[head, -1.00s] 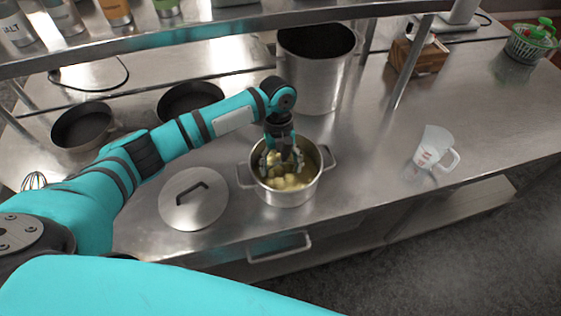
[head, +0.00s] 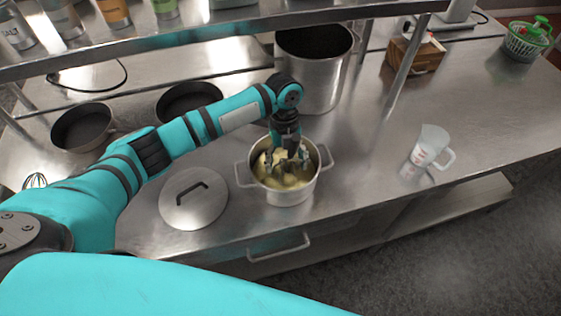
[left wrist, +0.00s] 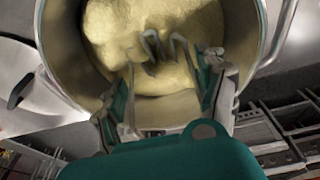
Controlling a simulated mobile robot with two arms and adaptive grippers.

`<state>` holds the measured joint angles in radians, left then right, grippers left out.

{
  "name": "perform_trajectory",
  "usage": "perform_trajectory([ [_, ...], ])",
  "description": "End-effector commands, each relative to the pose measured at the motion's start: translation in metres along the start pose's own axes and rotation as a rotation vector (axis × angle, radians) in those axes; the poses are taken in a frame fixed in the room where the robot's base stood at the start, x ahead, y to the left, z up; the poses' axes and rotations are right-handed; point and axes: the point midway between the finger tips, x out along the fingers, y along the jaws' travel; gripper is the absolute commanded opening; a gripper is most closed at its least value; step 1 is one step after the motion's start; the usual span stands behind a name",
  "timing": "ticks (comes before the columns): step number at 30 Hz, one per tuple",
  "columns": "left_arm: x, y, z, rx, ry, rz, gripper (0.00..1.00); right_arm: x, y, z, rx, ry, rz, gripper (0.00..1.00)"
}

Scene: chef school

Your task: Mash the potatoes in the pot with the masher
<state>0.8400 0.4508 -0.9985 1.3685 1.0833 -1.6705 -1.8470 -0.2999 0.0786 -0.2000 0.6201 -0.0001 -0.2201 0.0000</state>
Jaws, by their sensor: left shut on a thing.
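The steel pot (head: 290,197) stands on the counter with pale yellow potatoes (head: 287,181) in it. They look lumpy in the head view, and in the left wrist view the potatoes (left wrist: 140,25) look like a soft, partly smooth mass. My left gripper (head: 285,158) points down into the pot's mouth. In the left wrist view my left gripper (left wrist: 172,88) is shut on the masher (left wrist: 163,48), whose grey metal end meets the potatoes. Its handle is mostly hidden between the fingers. My right gripper is out of view.
A lid (head: 193,205) lies left of the pot. A tall stockpot (head: 312,75) stands behind it, two pans (head: 82,127) at the back left. A measuring cup (head: 428,147) stands to the right, with bare counter between. A shelf (head: 225,32) runs above the back.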

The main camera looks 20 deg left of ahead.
Motion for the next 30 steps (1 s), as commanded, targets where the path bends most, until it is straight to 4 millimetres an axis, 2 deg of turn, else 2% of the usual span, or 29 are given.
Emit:
perform_trajectory([
  [1,-0.009,-0.004,-0.002,0.0,-0.001,-0.001,0.38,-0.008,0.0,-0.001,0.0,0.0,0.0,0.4],
  [4,-0.016,-0.009,-0.005,0.0,-0.001,-0.001,0.38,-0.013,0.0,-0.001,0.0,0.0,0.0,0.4],
  [14,-0.016,-0.011,-0.006,0.0,-0.001,0.0,0.38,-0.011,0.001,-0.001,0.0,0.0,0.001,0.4],
  [20,-0.008,-0.011,-0.004,-0.001,0.0,0.001,0.38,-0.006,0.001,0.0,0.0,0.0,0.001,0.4],
  [30,0.016,-0.011,0.0,-0.001,0.0,0.001,0.38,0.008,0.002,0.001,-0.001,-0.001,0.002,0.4],
])
